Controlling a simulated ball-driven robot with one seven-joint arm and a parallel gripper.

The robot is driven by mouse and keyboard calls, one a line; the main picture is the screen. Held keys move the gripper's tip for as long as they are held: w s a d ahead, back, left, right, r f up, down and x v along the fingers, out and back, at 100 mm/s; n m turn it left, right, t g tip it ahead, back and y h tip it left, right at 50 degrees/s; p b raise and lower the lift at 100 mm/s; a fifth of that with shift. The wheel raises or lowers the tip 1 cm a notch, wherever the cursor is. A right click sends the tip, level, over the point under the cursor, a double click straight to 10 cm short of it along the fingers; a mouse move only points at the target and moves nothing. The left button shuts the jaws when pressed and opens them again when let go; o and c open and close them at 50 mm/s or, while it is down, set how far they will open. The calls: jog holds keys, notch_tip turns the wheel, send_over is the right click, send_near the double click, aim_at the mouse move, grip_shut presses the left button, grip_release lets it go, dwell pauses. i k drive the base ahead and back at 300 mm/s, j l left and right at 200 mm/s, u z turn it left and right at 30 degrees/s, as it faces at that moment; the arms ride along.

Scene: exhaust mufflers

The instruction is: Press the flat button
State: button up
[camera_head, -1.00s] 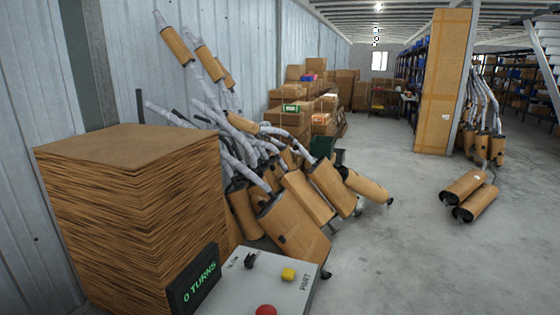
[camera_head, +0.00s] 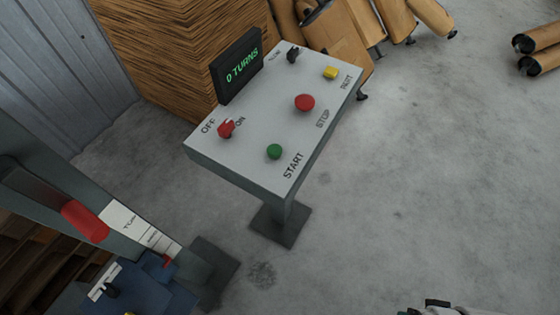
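A grey control panel (camera_head: 215,153) stands on a pedestal in the upper middle of the head view. It bears a green button (camera_head: 274,152) beside START, a red button (camera_head: 304,102) beside STOP and a yellow button (camera_head: 330,73) beside PART. The red one looks raised and wider than the others. A red switch (camera_head: 226,128) sits between OFF and ON, and a black knob (camera_head: 293,54) is at the far edge. A small display (camera_head: 237,66) reads 0 TURNS. I cannot tell which button is meant by flat. No gripper fingers are in view.
A second machine with a red cylinder (camera_head: 85,221) and a blue part (camera_head: 150,290) fills the lower left. A brown stack (camera_head: 180,50) and mufflers (camera_head: 340,35) stand behind the panel.

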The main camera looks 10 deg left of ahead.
aim_at(274, 150)
jog(key=i+l, duration=0.9)
jog(key=i, duration=0.15)
jog(key=i+l, duration=0.9)
jog(key=i, duration=0.15)
jog(key=i+l+u, duration=0.1)
jog(key=u, duration=0.4)
jog(key=i+l+u, duration=0.15)
jog(key=u, duration=0.35)
jog(key=i+l+u, duration=0.1)
jog(key=l+u, duration=0.2)
jog(key=u, duration=1.05)
